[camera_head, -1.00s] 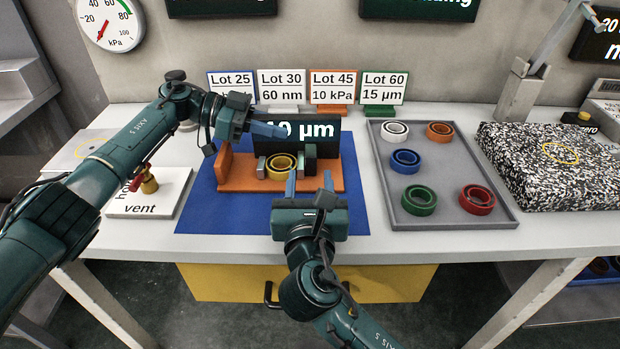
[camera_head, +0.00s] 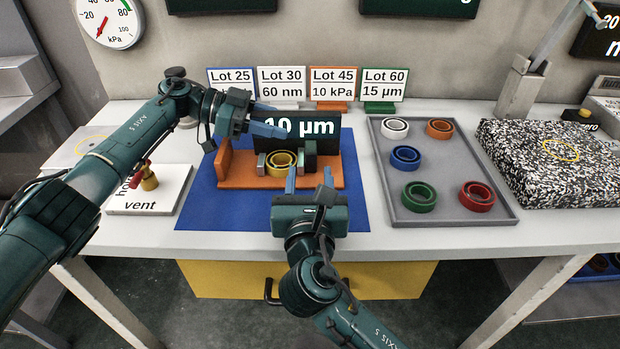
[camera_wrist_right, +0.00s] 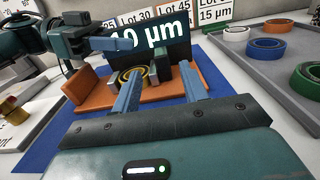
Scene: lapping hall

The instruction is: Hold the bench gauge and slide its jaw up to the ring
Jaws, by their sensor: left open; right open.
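The bench gauge has an orange base (camera_head: 232,183) with an upright orange end plate (camera_head: 223,158) at its left and a dark display reading "10 µm" (camera_head: 296,131) behind. A yellow ring (camera_head: 279,164) sits on the base between a grey block at its left and the sliding jaw (camera_head: 309,158) with its dark block at its right. A gap between ring and jaw is hard to judge. My left gripper (camera_head: 267,120) is open above the gauge's left part, by the display's edge. My right gripper (camera_head: 309,178) is open in front of the jaw; its fingers also show in the right wrist view (camera_wrist_right: 158,84).
A blue mat (camera_head: 200,210) lies under the gauge. A grey tray (camera_head: 452,212) with several coloured rings stands at the right, before a speckled block (camera_head: 540,185). Lot signs (camera_head: 282,84) stand behind. A white "vent" plate (camera_head: 170,190) lies left.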

